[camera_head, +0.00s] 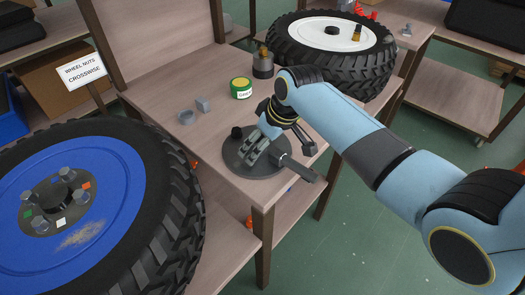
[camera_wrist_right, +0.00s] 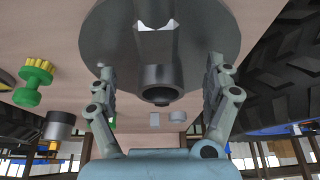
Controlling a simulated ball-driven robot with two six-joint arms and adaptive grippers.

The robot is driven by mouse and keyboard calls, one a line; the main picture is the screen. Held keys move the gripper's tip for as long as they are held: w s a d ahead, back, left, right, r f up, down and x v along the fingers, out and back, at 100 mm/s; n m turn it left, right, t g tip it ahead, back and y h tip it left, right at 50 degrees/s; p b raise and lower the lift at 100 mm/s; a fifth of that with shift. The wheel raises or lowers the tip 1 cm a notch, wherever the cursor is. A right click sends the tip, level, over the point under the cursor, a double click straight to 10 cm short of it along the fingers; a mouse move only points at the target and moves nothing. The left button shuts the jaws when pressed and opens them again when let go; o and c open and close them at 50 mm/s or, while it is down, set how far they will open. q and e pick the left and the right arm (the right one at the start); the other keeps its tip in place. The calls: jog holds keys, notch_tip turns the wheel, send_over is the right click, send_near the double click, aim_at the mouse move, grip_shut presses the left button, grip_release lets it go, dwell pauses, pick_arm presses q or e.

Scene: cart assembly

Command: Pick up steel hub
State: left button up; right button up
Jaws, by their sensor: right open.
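The steel hub looks like a dark grey round disc (camera_head: 238,165) with a raised centre, lying flat near the front edge of the wooden bench. In the right wrist view the hub's disc (camera_wrist_right: 108,35) fills the top, and a dark hollow cylinder (camera_wrist_right: 160,85) stands out from it. My right gripper (camera_head: 262,142) is over the hub, fingers pointing down. In the wrist view my right gripper (camera_wrist_right: 160,72) is open, one finger on each side of the cylinder, with visible gaps. Contact does not show. My left gripper is out of view.
A blue wheel (camera_head: 100,155) is at left, a white wheel (camera_head: 326,32) at the back right. A green-and-yellow piece (camera_wrist_right: 34,82) is nearby.

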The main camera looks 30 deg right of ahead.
grip_shut()
jog(key=shift+w+r, duration=0.1)
dwell(0.5)
jog(key=shift+r, duration=0.1)
